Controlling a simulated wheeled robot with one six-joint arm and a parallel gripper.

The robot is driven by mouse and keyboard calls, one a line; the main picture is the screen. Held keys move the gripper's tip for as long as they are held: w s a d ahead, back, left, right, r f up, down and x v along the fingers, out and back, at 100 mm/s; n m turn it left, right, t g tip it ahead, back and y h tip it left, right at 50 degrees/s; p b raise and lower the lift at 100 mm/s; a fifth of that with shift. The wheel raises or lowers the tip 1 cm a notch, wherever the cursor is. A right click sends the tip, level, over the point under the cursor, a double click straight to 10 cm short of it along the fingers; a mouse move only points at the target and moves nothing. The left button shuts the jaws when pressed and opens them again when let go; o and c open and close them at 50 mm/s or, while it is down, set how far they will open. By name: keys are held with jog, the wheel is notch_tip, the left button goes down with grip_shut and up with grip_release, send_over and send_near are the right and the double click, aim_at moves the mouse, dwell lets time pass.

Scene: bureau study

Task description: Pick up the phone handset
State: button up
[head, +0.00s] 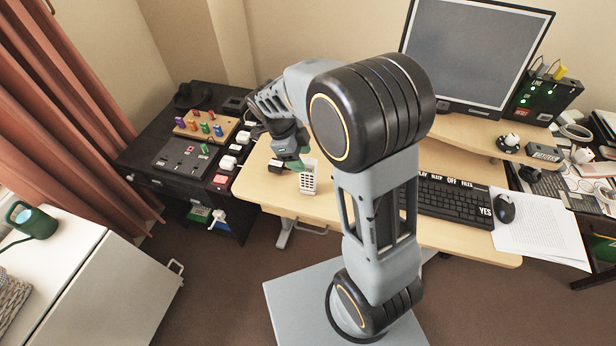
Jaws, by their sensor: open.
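A white phone handset (308,178) with dark keys and a small screen stands upright near the left front of the wooden desk (330,205). My gripper (294,161) hangs just behind and above its upper left, with green fingertips pointing down. It is open, and I see nothing held in it. The handset's top lies close to the fingertips; I cannot tell whether they touch. A small dark block with a light top (278,166) sits left of the handset.
A black keyboard (450,198), mouse (504,208) and papers (540,230) lie to the right. A monitor (470,50) stands on a raised shelf. A black cabinet (165,180) with switches and a peg board (205,128) stands left. The desk's front left is mostly clear.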

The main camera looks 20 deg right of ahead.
aim_at(308, 167)
jog(key=shift+x, duration=2.5)
jog(key=shift+d, duration=0.1)
jog(key=shift+c, duration=0.4)
jog(key=shift+r, duration=0.1)
jog(key=c, duration=0.9)
jog(key=shift+o, duration=0.2)
